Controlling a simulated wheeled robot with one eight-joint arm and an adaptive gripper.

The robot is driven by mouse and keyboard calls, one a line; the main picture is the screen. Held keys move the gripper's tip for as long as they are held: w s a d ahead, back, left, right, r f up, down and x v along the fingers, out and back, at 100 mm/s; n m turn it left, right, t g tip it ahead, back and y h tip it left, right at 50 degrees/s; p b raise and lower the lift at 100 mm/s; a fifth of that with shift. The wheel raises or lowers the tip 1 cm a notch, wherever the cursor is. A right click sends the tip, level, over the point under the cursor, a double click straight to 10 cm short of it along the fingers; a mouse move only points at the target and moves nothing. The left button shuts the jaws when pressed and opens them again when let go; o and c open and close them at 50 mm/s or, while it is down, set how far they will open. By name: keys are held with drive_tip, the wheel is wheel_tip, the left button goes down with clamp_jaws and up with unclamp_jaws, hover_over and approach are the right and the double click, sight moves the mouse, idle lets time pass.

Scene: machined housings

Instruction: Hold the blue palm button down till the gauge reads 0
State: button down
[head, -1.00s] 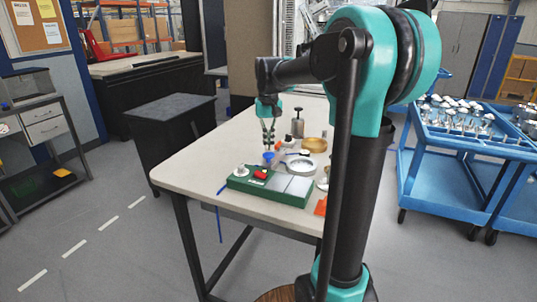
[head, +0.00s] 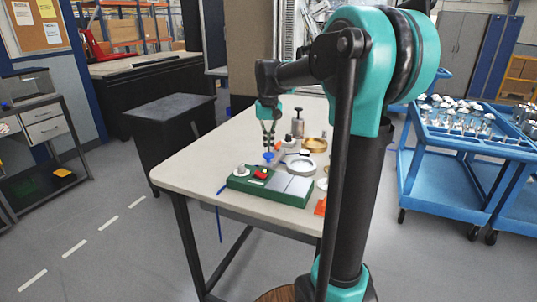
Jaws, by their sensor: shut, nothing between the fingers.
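The blue palm button (head: 268,156) stands at the back of the green box (head: 258,198) on the table. My gripper (head: 268,149) is shut and points down, with its fingertips right above the blue button. I cannot tell whether they touch it. A red button (head: 260,174) and a round white gauge (head: 241,170) sit on top of the green box. The gauge is too small for me to read.
A bright metal ring (head: 300,165), a brass dish (head: 315,145) and a grey canister (head: 297,125) stand close behind and right of the box. An orange item (head: 320,207) lies near the table's front edge. The table's left part (head: 195,165) is clear.

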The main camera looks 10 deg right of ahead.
sight(269, 154)
drive_tip(key=shift+f, duration=1)
drive_tip(key=shift+r, duration=0.15)
idle(0.7)
drive_tip(key=shift+r, duration=2.7)
